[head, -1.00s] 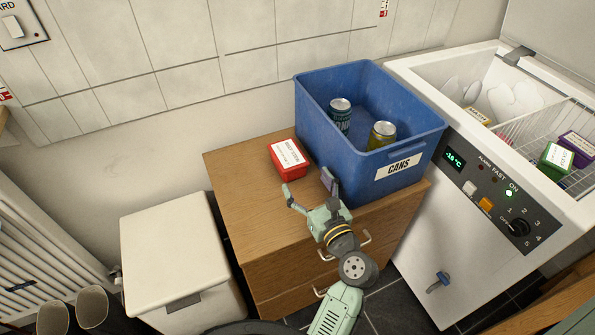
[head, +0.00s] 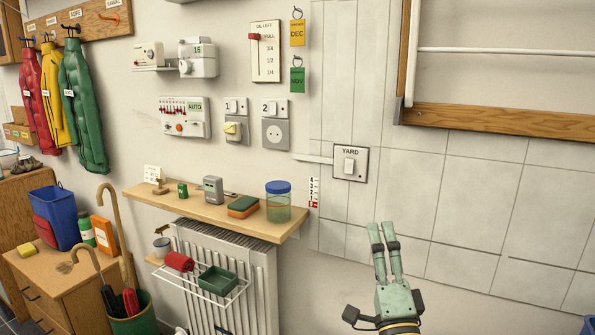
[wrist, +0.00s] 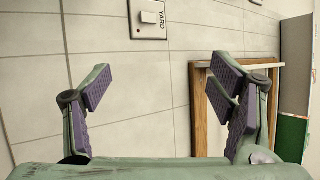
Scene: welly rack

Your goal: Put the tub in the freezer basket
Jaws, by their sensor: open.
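My gripper (head: 383,238) shows in the lower right of the head view, raised in front of the wall tiles with its fingers pointing up. In the wrist view its two fingers (wrist: 160,86) are wide apart with purple pads, and nothing is between them. Neither the tub nor the freezer basket shows in the present views.
A wooden shelf (head: 210,210) holds a blue-lidded jar (head: 279,203) and small items above a radiator (head: 225,265). A YARD switch (head: 350,163) is on the wall. A drawer unit (head: 60,290) stands at the left.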

